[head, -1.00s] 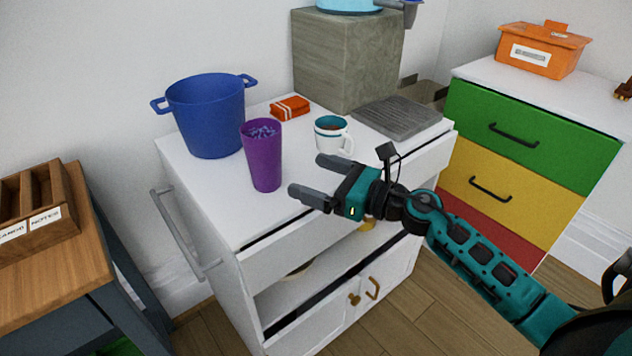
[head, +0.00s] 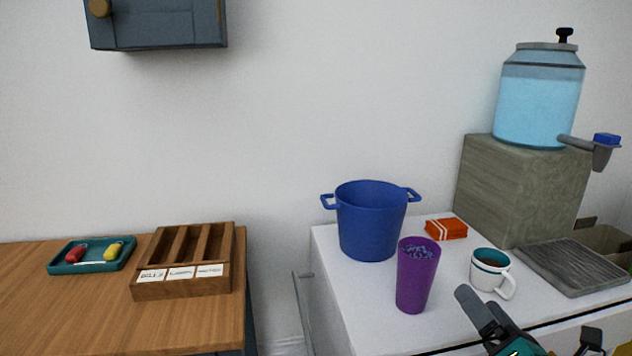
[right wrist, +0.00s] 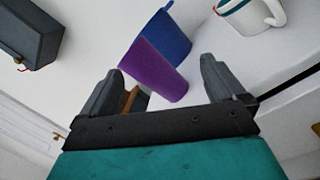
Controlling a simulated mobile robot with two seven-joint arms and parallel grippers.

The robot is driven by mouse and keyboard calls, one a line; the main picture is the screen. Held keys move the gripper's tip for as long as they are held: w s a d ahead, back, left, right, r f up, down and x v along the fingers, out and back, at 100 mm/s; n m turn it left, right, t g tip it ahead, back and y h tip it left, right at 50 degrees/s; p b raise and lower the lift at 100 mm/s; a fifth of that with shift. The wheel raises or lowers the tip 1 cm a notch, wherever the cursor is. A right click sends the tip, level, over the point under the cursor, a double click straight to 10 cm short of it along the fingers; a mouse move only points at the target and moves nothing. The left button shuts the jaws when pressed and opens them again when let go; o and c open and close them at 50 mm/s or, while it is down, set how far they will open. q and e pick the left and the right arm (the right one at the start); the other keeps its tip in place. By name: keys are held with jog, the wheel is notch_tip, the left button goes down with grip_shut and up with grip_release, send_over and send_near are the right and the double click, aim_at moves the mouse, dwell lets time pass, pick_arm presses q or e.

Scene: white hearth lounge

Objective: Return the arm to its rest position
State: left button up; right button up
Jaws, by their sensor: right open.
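My right gripper (right wrist: 168,90) is open, and nothing shows held between its two fingers in the right wrist view. In the head view one grey finger and part of its teal body show at the bottom right, in front of the white cabinet top (head: 345,290). A purple cup (head: 416,275) with small bluish bits in it stands upright on that top, left of the gripper and apart from it. A white mug with a teal inside (head: 489,272) stands just behind the gripper. In the right wrist view the purple cup (right wrist: 152,70) appears beyond the fingers. My left gripper is not in view.
A blue pot (head: 371,222), an orange packet (head: 446,229), a grey drip tray (head: 572,268) and a water dispenser (head: 540,100) on a block stand on the cabinet. At left, a wooden table (head: 60,310) holds a sorter box (head: 185,290) and a teal tray (head: 62,268).

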jog(key=s+d+f+m+g+h, duration=0.1)
jog(key=s+f+m+g+h, duration=0.8)
jog(key=m, duration=1.3)
jog(key=s+a+f+m+g+y, duration=0.3)
jog(key=s+a, duration=0.1)
jog(key=s, duration=0.4)
jog(key=s+a+f+m+g+y, duration=0.2)
jog(key=s+a+f+m+g, duration=0.2)
jog(key=s, duration=0.4)
pick_arm(q)
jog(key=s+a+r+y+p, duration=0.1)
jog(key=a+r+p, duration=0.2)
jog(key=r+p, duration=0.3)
jog(key=p, duration=0.5)
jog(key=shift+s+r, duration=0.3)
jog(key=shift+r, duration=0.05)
pick_arm(e)
jog(key=w+a+r+n+t+y, duration=0.1)
jog(key=w+a+r+t+y, duration=0.1)
jog(key=w+t, duration=0.5)
jog(key=shift+w+a+r+t, duration=0.3)
jog(key=shift+w+a, duration=0.15)
jog(key=shift+a, duration=0.2)
